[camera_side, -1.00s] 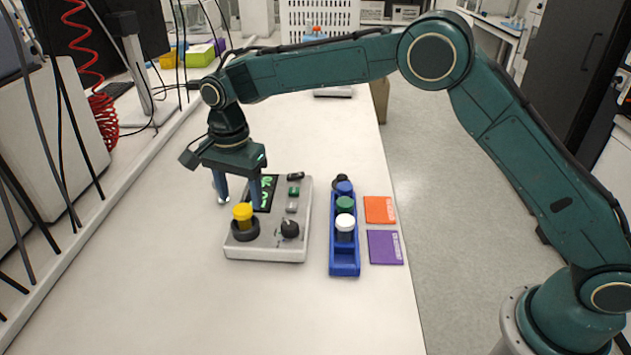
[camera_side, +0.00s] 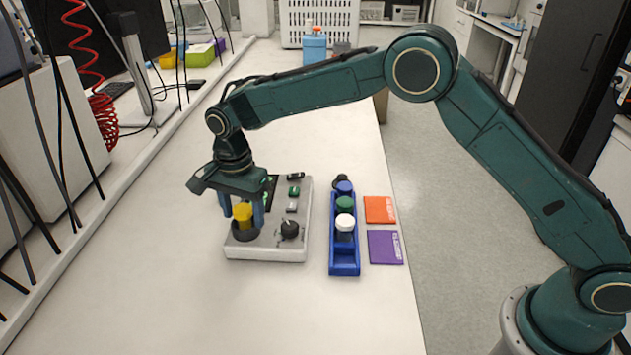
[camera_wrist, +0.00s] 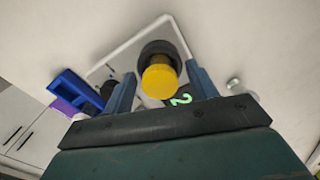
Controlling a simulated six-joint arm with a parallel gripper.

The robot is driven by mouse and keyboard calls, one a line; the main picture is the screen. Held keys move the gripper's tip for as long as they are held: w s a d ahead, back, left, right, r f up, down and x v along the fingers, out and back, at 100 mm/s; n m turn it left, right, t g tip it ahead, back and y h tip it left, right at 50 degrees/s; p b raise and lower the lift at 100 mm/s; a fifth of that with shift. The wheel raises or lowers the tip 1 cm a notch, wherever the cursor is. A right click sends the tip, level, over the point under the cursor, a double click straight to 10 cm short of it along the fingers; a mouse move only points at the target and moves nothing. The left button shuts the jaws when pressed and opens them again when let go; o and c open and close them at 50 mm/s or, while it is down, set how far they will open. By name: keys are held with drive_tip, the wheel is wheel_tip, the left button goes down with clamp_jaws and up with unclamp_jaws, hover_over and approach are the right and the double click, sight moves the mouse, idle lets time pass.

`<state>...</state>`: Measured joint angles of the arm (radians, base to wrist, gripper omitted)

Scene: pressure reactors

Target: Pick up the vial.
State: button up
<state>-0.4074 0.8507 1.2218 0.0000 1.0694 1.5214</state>
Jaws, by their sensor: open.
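A vial with a yellow cap (camera_side: 243,212) stands in the dark round holder (camera_side: 245,233) on the grey reactor unit (camera_side: 268,254). My gripper (camera_side: 243,221) is open, pointing down over the holder, with one finger on each side of the cap in the picture. In the wrist view the yellow cap (camera_wrist: 158,83) shows between the two spread fingers of my gripper (camera_wrist: 161,72), with gaps on both sides. The vial's body is mostly hidden in the holder. I cannot tell exactly how far down the fingertips reach beside the cap.
The reactor unit has a black knob (camera_side: 289,230) and a display partly hidden by my gripper. To the right, a blue rack (camera_side: 344,266) holds vials with white (camera_side: 345,222), green (camera_side: 344,203) and blue caps. Orange (camera_side: 379,210) and purple (camera_side: 385,247) squares lie beside it. The bench front is clear.

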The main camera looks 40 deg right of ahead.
sight(242, 209)
drive_tip(key=c, duration=1.1)
drive_tip(key=shift+r, duration=0.15)
drive_tip(key=shift+c, duration=0.2)
wheel_tip(242, 209, up, 20)
idle(0.5)
